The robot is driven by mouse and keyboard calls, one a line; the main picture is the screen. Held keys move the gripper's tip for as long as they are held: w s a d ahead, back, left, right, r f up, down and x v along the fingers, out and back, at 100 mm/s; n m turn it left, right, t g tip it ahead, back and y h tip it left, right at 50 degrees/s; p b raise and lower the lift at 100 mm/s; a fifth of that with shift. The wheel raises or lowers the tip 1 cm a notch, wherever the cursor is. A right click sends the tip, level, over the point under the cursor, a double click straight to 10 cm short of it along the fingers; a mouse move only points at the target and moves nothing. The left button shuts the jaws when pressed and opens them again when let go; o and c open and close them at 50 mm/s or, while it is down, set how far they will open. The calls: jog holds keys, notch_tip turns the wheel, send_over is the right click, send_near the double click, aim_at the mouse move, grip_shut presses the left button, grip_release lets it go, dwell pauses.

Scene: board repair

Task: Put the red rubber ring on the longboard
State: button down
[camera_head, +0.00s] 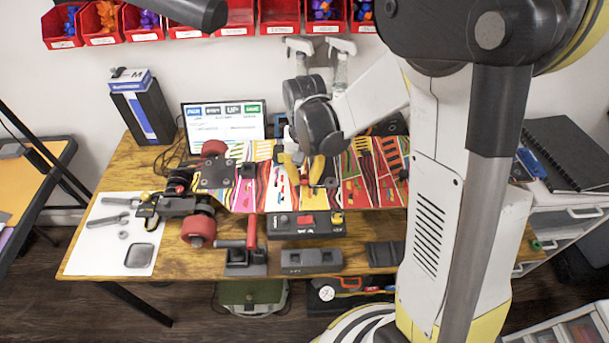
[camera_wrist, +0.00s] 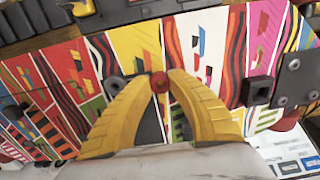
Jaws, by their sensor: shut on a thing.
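The longboard (camera_head: 368,187) lies across the table with its bright patterned face up. It fills much of the wrist view (camera_wrist: 207,50), and dark fittings stand on it. My gripper (camera_head: 292,181) is over the middle of the board, with its yellow fingers pointing down. In the wrist view my gripper (camera_wrist: 160,80) has its fingertips closed on a small red ring (camera_wrist: 160,85). I cannot tell whether the ring touches the board. The ring cannot be made out clearly in the head view.
Red wheels (camera_head: 198,230) and a dark truck sit at the board's left end. Dark holders (camera_head: 311,260) and a red-handled tool (camera_head: 251,232) stand along the front. A laptop (camera_head: 222,120) and a dark box (camera_head: 143,112) are behind. A white mat (camera_head: 108,240) holds small tools.

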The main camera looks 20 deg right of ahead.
jog(key=shift+f+b, duration=0.65)
jog(key=shift+b, duration=0.05)
dwell(0.6)
jog(key=c, duration=1.2)
grip_release()
jog(key=shift+r, duration=0.1)
jog(key=shift+c, duration=0.5)
jog(key=shift+r+p, duration=2.85)
jog(key=shift+r, duration=0.9)
jog(key=s+r+n+t+b, duration=0.1)
jog(key=s+r+n+t, duration=0.2)
jog(key=s+r+t, duration=0.4)
jog(key=s+r, duration=0.5)
jog(key=shift+s+r+n+b, duration=0.3)
jog(key=shift+s+r+b, duration=0.05)
jog(key=shift+s+r, duration=0.05)
